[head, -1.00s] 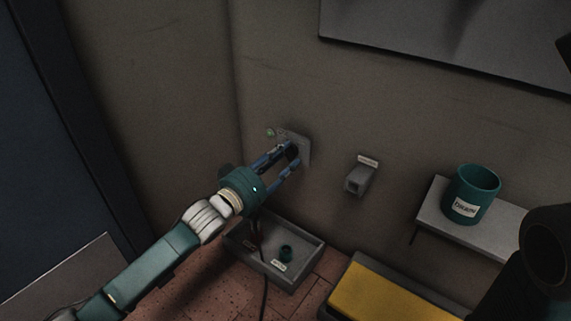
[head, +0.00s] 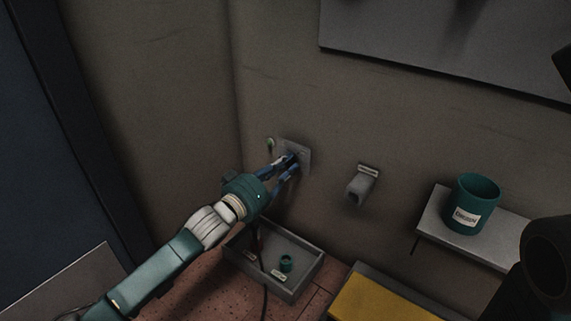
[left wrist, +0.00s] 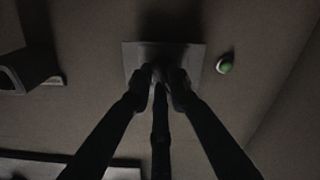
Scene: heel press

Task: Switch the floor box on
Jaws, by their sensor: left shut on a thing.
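The grey floor box (head: 301,277) is an open, shallow tray by the wall. A green round button or knob (head: 286,263) stands inside it, with small white labels too small to read. My left gripper (head: 293,160) is up at a grey wall plate (head: 304,156), well above the box. In the left wrist view its fingers (left wrist: 162,76) meet in front of the plate (left wrist: 190,62), shut on a small dark thing (left wrist: 159,100) that the fingers largely hide. A small green lamp or button (head: 269,144) is beside the plate.
A grey wall bracket (head: 360,187) with a label sticks out right of the plate. A teal labelled cup (head: 477,204) stands on a grey shelf (head: 436,216). A yellow-topped bench (head: 380,303) is below. A dark cable (head: 265,302) runs down across the floor box.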

